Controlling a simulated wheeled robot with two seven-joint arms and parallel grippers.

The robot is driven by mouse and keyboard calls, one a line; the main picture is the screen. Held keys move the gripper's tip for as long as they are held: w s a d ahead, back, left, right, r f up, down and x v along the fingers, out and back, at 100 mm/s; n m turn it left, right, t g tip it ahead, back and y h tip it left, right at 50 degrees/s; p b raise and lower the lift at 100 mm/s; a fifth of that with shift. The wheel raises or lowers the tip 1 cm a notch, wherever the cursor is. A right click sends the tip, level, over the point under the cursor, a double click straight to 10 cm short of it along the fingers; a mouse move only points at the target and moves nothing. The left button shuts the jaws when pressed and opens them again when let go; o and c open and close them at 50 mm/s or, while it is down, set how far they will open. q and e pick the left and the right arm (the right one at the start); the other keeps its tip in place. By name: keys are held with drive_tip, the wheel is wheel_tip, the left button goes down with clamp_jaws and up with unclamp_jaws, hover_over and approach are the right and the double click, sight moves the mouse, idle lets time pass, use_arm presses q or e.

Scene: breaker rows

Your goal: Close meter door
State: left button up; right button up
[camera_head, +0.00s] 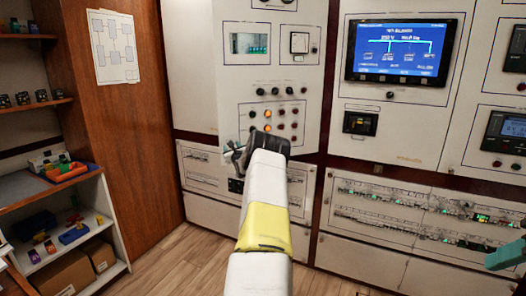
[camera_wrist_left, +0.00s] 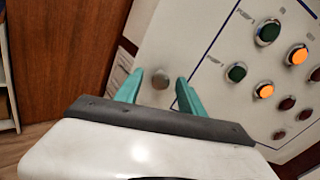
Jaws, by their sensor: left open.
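The meter door appears to be the pale panel (camera_head: 262,88) with a small meter window (camera_head: 249,44) and rows of buttons. Its left edge looks offset from the cabinet face, but I cannot tell how far it stands open. My left gripper (camera_head: 233,151) is in front of the panel's lower left part, with its arm hiding some of it. A teal part of my right gripper (camera_head: 507,254) shows at the right edge.
A blue-lit screen (camera_head: 401,51) and a dark display (camera_head: 508,127) are on the panels to the right. Breaker rows (camera_head: 400,212) run below. A wooden wall (camera_head: 130,120) and shelves (camera_head: 62,225) stand left. Some wooden floor (camera_head: 185,262) is clear.

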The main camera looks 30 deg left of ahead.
use_arm(q)
drive_tip(key=shift+v, duration=2.85)
